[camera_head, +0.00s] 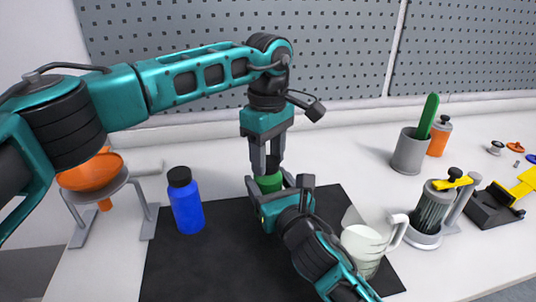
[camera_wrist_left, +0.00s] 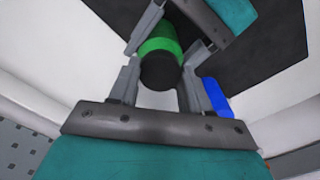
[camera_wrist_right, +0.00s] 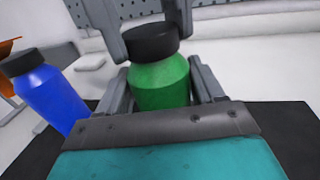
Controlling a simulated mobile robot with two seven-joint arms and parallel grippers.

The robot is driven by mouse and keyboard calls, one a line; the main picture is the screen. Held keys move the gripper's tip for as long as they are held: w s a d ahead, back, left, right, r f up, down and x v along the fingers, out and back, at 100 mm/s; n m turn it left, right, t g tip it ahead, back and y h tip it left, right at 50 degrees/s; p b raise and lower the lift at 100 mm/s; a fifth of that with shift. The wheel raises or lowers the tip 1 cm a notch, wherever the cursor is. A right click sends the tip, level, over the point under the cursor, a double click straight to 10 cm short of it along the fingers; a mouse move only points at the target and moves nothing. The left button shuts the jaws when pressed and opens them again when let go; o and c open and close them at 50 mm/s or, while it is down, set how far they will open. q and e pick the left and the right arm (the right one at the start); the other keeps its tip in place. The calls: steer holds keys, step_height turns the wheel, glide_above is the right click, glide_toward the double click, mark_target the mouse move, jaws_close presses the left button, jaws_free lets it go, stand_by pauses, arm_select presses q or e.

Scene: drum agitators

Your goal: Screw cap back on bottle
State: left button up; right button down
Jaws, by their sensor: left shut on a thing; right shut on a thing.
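A green bottle (camera_wrist_right: 160,83) with a black cap (camera_wrist_right: 152,42) stands upright over the black mat (camera_head: 190,270). In the right wrist view the cap sits on top of the bottle; I cannot tell how tight it is. My right gripper (camera_head: 268,190) is shut around the bottle's body from the front. My left gripper (camera_head: 265,165) comes down from above and is shut on the cap, its fingers on either side of it in the left wrist view (camera_wrist_left: 160,85). In the head view the fingers hide most of the cap.
A blue bottle (camera_head: 186,204) with a black cap stands left of the grippers. An orange funnel on a stand (camera_head: 92,172) is at far left. A grey cup (camera_head: 408,152) and other tools are at right.

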mark_target(274, 190)
arm_select(q)
steer(key=o, duration=1.2)
steer(key=shift+o, duration=0.2)
step_height(274, 190, up, 12)
arm_select(e)
steer(key=shift+c, duration=0.3)
jaws_free()
steer(key=v, duration=0.7)
steer(key=shift+s+d, duration=0.1)
steer(key=shift+s, duration=0.1)
arm_select(q)
steer(key=shift+r, duration=0.1)
